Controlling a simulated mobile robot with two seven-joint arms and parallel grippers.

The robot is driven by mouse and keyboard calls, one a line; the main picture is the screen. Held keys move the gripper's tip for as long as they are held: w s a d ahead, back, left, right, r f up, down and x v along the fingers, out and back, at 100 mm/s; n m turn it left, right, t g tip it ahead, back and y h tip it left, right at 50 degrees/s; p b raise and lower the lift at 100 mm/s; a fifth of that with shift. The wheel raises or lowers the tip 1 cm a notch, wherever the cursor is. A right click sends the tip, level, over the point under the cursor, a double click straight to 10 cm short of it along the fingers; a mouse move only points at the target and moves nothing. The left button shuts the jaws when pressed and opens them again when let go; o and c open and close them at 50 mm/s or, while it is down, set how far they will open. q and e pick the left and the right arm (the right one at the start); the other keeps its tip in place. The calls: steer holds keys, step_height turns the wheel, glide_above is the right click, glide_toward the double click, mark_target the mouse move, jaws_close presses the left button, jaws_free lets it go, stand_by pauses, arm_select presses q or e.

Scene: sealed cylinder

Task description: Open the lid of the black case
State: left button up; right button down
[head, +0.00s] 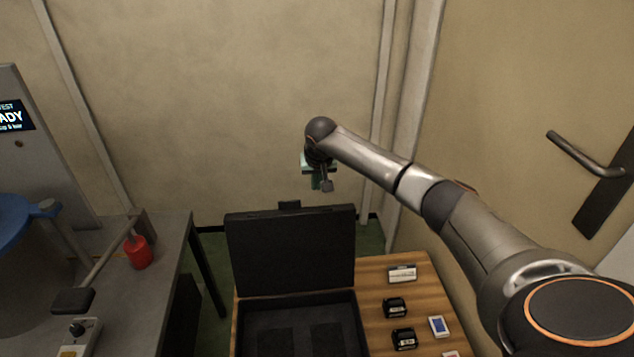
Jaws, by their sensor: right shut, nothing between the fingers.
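The black case stands on a wooden table, with its lid (290,252) raised upright at the back and its inside facing me. The case's dark open base (262,312) lies in front of the lid, and its lower part is cut off by the picture edge. My right gripper (324,186) hangs above and behind the lid's top right corner, apart from it. It is shut and holds nothing. My left gripper is not in view.
On the wooden table (375,272), right of the case, lie a white box (402,273), two black items (395,307) and a blue-screened device (438,326). A grey bench (165,235) with a red container (138,252) stands left. A door handle (585,153) is at right.

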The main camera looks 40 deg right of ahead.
steer(key=b+x, duration=0.2)
steer(key=x, duration=0.4)
arm_select(q)
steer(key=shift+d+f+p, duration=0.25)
steer(key=shift+p, duration=0.7)
arm_select(e)
steer(key=s+a, duration=0.1)
steer(key=s+a+r, duration=0.1)
steer(key=s, duration=0.1)
steer(key=shift+s, duration=0.15)
